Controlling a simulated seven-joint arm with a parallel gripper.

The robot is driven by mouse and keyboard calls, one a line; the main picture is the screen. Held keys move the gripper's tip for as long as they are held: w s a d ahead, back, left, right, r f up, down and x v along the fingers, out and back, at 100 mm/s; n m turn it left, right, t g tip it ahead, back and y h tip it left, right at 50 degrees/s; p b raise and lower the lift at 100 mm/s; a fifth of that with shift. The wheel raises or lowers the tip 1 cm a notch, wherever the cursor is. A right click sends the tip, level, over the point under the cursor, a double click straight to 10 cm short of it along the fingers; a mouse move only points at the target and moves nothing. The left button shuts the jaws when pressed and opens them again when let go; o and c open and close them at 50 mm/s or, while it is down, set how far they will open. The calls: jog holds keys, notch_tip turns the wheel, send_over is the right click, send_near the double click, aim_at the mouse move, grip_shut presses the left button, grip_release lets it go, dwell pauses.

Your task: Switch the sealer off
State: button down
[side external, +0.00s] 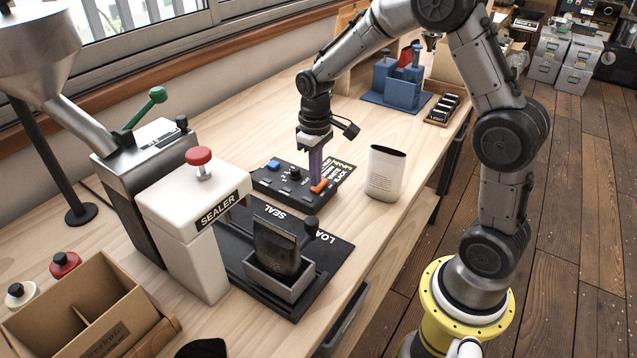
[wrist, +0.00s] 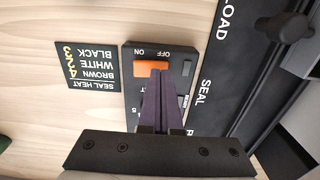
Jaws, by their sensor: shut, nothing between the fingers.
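The sealer (side external: 190,215) is a white and grey machine with a red knob on top, at the left of the side view. Its black control box (side external: 290,186) lies on the bench behind the sealing bed. An orange rocker switch (side external: 319,187) sits at the box's near right end. In the wrist view the orange switch (wrist: 150,69) lies under the ON and OFF labels. My gripper (side external: 316,180) is shut and empty, pointing down at the switch. In the wrist view its purple fingertips (wrist: 160,72) overlap the switch's OFF-side half. I cannot tell whether they touch it.
A seal heat card (wrist: 88,64) lies beside the box. A white pouch (side external: 385,173) stands to the right. A dark pouch (side external: 277,248) stands in the holder (side external: 280,281) on the black sealing bed (side external: 338,253). Bare bench lies behind the box.

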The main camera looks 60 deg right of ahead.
notch_tip(320, 180, up, 6)
jog(key=shift+r, duration=0.15)
dwell(0.6)
jog(key=s+a+r+t, duration=0.45)
jog(key=s+r, duration=0.35)
jog(key=r, duration=0.4)
jog(key=s+a+f+t, duration=0.1)
jog(key=s+a+f, duration=0.1)
jog(key=s, duration=1.2)
jog(key=shift+a+f, duration=0.2)
jog(key=shift+f, duration=0.6)
